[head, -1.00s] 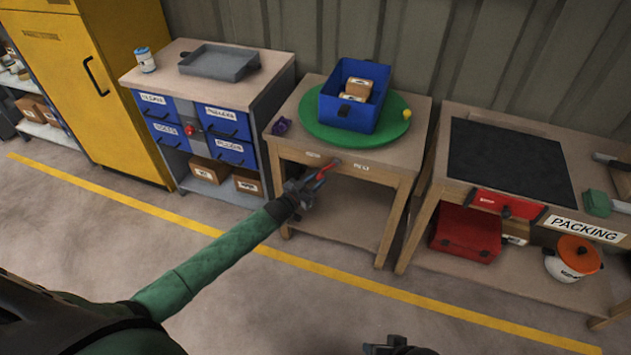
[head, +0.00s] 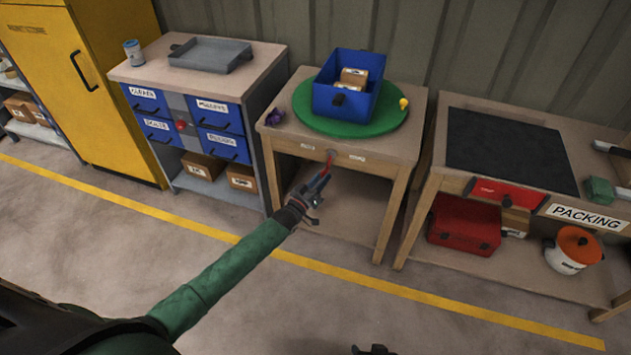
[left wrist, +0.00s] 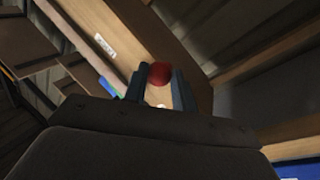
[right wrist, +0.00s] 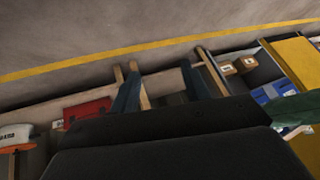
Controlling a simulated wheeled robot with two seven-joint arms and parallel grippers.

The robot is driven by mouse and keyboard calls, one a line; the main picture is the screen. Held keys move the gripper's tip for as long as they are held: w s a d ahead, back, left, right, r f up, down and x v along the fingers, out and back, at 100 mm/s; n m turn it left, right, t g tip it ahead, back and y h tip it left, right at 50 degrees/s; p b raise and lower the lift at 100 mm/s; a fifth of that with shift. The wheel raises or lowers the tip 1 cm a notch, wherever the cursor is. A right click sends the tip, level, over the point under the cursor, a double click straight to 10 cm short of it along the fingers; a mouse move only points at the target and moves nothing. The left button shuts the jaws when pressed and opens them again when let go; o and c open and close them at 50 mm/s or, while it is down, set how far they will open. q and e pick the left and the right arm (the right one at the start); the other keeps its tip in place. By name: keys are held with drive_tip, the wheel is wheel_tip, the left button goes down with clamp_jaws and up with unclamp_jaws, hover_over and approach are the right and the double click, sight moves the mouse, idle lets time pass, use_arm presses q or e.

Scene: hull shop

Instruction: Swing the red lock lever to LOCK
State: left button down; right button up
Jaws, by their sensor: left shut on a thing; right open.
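The red lock lever (head: 325,170) is mounted on the front rail of the wooden table with the green turntable. It slants down and a little left from its pivot, between two small white labels too small to read in the head view. My left gripper (head: 317,187) is shut on its lower end. In the left wrist view, the lever's red end (left wrist: 160,73) sits between the fingertips (left wrist: 160,82), with one white label (left wrist: 104,45) beyond. My right gripper (head: 372,350) is low at the bottom edge of the head view; its fingers (right wrist: 158,88) are apart and empty.
A blue bin (head: 345,98) with boxes stands on the green turntable (head: 385,122). A drawer cabinet (head: 215,115) is at left, a packing bench (head: 450,183) with a red drawer at right. Floor in front is clear.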

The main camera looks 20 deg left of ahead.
use_arm(q)
drive_tip(key=d+r+n+t+y+b, duration=0.1)
drive_tip(key=d+n+t+y+b, duration=0.2)
drive_tip(key=n, duration=1)
drive_tip(key=shift+d+y+b, duration=0.55)
drive_tip(key=shift+d+y, duration=0.55)
drive_tip(key=shift+d, duration=0.6)
use_arm(e)
wheel_tip(320, 180, down, 14)
drive_tip(key=s+t, duration=0.1)
drive_tip(key=shift+s+r, duration=0.15)
drive_tip(key=shift+s, duration=0.1)
use_arm(q)
drive_tip(key=shift+s+r, duration=0.1)
drive_tip(key=shift+r, duration=0.05)
drive_tip(key=c, duration=1.1)
unclamp_jaws()
drive_tip(key=shift+c, duration=0.2)
drive_tip(key=v, duration=0.7)
drive_tip(key=shift+s+f+b, duration=0.25)
drive_tip(key=shift+s+b, duration=0.05)
drive_tip(key=shift+s, duration=0.05)
use_arm(e)
drive_tip(key=shift+d+f, duration=0.1)
drive_tip(key=shift+f, duration=0.25)
drive_tip(key=shift+f, duration=0.1)
